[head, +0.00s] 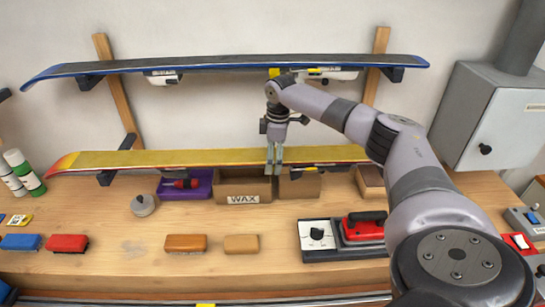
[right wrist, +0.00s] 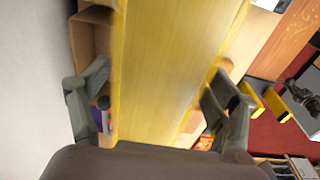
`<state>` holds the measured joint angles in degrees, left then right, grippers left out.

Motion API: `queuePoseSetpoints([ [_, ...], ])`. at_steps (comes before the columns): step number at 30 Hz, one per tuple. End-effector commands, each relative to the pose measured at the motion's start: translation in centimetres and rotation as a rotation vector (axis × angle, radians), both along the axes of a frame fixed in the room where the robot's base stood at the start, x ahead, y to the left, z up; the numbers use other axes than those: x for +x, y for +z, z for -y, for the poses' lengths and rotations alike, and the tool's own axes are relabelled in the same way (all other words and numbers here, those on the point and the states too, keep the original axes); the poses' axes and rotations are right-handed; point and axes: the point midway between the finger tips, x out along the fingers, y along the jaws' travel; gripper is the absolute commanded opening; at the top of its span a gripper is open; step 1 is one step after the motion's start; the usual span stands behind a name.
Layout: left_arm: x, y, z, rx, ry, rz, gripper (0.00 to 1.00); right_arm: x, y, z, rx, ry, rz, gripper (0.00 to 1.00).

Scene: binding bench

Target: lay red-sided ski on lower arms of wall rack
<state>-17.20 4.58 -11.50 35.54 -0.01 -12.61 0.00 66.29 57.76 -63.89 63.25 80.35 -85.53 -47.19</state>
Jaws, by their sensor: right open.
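The red-sided ski (head: 200,158), yellow on its upper face with a red tip at the left, lies level across the lower arms of the wall rack (head: 130,140). The left lower arm (head: 106,177) shows under it; its right end is hidden behind my right arm. My right gripper (head: 274,157) points down at the ski's middle. In the right wrist view the ski (right wrist: 170,70) runs between the open fingers (right wrist: 157,100), with gaps on both sides. My left gripper is not in view.
A blue-edged ski (head: 220,64) lies on the upper arms, close above my right wrist. A wax box (head: 243,187) and purple tray (head: 200,187) sit below the lower ski. Brushes (head: 186,243), a red-handled iron (head: 363,226) and a grey cabinet (head: 496,115) stand around.

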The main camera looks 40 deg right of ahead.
Motion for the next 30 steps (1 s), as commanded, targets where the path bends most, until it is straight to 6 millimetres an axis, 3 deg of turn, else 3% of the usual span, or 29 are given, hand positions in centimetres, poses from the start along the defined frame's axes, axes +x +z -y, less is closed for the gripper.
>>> queuePoseSetpoints([
  [4, -0.1, -0.1, -0.1, 0.001, 0.003, -0.001, 0.0, -0.2, -0.3, 0.0, -0.003, 0.0, -0.008, 0.82],
  [8, -0.1, 0.0, -0.1, 0.001, 0.002, -0.001, 0.0, -0.1, 0.9, 0.1, 0.0, 0.0, -0.003, 0.82],
  [21, 0.0, 0.0, -0.1, 0.001, 0.001, 0.0, 0.0, -0.5, 9.6, 0.7, 0.0, 0.0, 0.003, 0.82],
  [30, 0.0, 0.0, 0.0, 0.0, 0.001, 0.0, 0.0, -0.7, 11.9, 0.9, 0.001, 0.0, -0.001, 0.82],
])
